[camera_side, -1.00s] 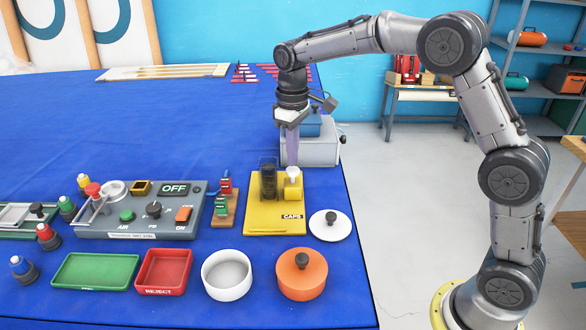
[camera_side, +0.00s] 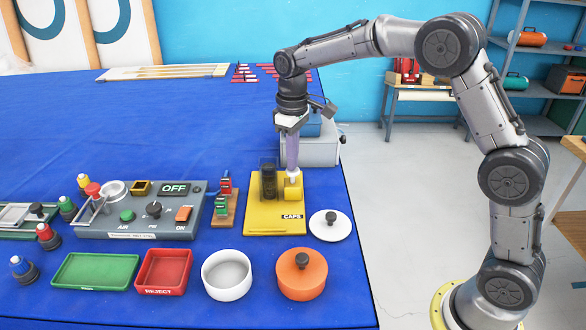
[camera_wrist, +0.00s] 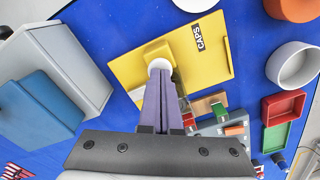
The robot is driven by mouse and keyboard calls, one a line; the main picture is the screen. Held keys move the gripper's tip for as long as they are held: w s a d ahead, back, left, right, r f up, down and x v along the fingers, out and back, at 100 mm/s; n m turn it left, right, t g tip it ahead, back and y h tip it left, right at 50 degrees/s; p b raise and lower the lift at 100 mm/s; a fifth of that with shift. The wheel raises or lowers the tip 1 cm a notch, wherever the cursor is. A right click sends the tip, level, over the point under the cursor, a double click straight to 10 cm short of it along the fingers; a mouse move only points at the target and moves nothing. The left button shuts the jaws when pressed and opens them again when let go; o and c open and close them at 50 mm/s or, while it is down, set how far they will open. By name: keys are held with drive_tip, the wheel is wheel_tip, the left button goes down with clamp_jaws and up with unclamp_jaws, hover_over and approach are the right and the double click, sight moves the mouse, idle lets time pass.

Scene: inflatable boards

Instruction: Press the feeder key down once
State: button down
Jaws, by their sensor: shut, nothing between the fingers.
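The yellow caps feeder (camera_side: 262,222) stands near the right edge of the blue table, with a dark clear-walled tube (camera_side: 268,180) and a yellow block at its back. The round white key (camera_side: 293,173) sits on top of that block and also shows in the wrist view (camera_wrist: 159,66). My gripper (camera_side: 292,168) points straight down with its purple fingers together and empty. In the wrist view the fingertips (camera_wrist: 160,76) overlap the key's near edge. The tips appear to touch the key, which looks sunk toward the block and is partly hidden by them.
A grey machine (camera_side: 310,148) stands behind the feeder. A grey control panel (camera_side: 140,225) reading OFF is to the left. A white lid (camera_side: 330,231), an orange pot (camera_side: 302,280), a white bowl (camera_side: 227,281) and a red reject tray (camera_side: 164,277) lie in front.

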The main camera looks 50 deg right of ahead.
drive_tip(key=shift+f, duration=1.5)
drive_tip(key=shift+r, duration=0.15)
idle(0.4)
drive_tip(key=shift+r, duration=4.5)
